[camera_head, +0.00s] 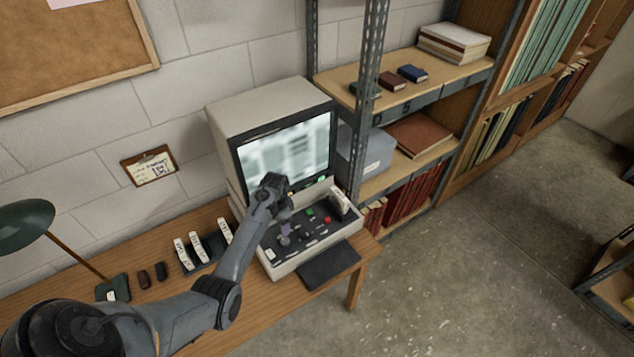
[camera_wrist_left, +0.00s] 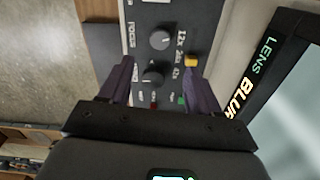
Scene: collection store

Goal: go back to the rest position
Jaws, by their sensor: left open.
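My left gripper (camera_head: 286,226) is over the control panel (camera_head: 325,238) of the reader machine, with my arm coming in from the lower left. In the left wrist view its two purple fingers (camera_wrist_left: 157,72) are apart, one on each side of a dark knob (camera_wrist_left: 152,76). I cannot tell whether they touch the knob. A second knob (camera_wrist_left: 160,39) and a yellow button (camera_wrist_left: 191,61) lie just beyond the fingers. The machine's screen (camera_head: 288,150) is lit with a blurred picture. My right gripper is in neither view.
The machine stands on a wooden desk (camera_head: 262,310) with a green lamp (camera_head: 25,225) and labelled white boxes (camera_head: 183,254). A metal-framed shelf (camera_head: 470,72) stands close on the right. A dark pad (camera_head: 328,264) lies at the desk's front.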

